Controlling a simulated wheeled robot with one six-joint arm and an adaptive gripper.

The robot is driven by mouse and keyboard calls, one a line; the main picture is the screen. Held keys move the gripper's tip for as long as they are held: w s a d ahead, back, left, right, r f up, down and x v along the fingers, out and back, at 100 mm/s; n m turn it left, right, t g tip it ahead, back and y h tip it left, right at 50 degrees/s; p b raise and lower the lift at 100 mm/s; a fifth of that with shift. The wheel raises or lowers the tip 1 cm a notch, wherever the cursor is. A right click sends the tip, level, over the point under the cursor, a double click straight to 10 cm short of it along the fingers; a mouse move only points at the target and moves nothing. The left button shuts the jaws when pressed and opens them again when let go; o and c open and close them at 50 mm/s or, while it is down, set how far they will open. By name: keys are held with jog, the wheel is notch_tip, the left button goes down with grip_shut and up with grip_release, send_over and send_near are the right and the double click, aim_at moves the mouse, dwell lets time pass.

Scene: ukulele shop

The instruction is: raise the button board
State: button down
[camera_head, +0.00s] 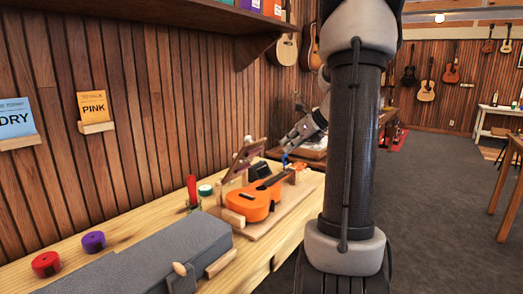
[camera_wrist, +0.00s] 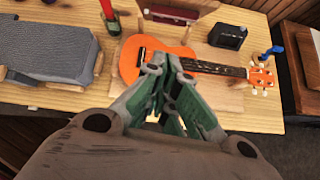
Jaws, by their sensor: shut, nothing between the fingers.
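A dark reddish-brown board (camera_head: 247,156) stands tilted on the workbench behind an orange ukulele (camera_head: 256,203); it seems to be the button board. In the wrist view a reddish-brown piece (camera_wrist: 176,13) at the top edge, partly cut off, looks like the same board. No buttons can be made out on it. My gripper (camera_head: 287,143) is over the bench, to the right of the board. In the wrist view my gripper (camera_wrist: 172,78) is shut and empty, its fingers overlapping the ukulele (camera_wrist: 140,52) in the picture, apart from the board.
The ukulele lies on a wooden cradle (camera_head: 283,222). A small black box (camera_head: 260,172) stands behind its neck. A grey case (camera_head: 150,262), red and purple round items (camera_head: 46,264) and a red-topped bottle (camera_head: 192,188) are on the bench. A wall shelf (camera_head: 190,15) overhangs at the top.

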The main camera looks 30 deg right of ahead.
jog(key=w+a+f, duration=0.2)
jog(key=w, duration=0.3)
jog(key=w+a+f+n, duration=0.1)
jog(key=w+f, duration=0.1)
jog(key=w, duration=0.3)
jog(key=shift+w+a+n, duration=0.3)
jog(key=shift+a, duration=0.05)
jog(key=shift+r, duration=0.1)
